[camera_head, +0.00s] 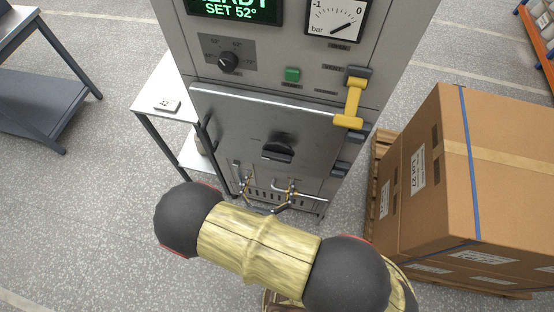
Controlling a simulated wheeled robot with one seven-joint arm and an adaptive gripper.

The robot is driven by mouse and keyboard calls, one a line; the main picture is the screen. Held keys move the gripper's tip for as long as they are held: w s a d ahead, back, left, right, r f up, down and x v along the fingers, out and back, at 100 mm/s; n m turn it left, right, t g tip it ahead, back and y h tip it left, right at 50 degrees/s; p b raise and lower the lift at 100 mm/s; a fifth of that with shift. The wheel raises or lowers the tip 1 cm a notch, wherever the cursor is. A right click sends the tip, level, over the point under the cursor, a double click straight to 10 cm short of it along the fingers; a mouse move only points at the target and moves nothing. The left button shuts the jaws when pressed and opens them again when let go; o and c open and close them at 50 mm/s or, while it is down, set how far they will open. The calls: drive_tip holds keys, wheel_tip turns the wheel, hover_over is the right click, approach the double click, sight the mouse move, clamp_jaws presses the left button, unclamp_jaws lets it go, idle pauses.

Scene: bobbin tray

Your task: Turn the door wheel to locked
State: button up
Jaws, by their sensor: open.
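The door wheel (278,149) is a dark knob with a raised grip bar, set in the middle of the grey metal door (238,128). The grip bar lies roughly across the picture, tilted slightly. Marks around the wheel are too small to read. My gripper (265,181) shows beyond my arm, in front of the lower door and below the wheel in the picture. Its fingers are spread and nothing shows between them. The wheel looks clear of the fingers. My arm hides part of the gripper's base.
A yellow lever (354,98) sits at the door's right edge. Above are a dial (228,61), a green button (292,74), a pressure gauge (336,17) and a display reading "SET 52°". A small table (182,87) stands left; stacked cartons (475,160) stand right.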

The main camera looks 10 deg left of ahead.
sight(276, 160)
drive_tip(key=shift+w+d, duration=0.15)
drive_tip(key=shift+w, duration=1.45)
drive_tip(key=shift+w+d, duration=0.1)
drive_tip(key=shift+w, duration=1.5)
drive_tip(key=c, duration=1.2)
drive_tip(key=shift+o, duration=0.2)
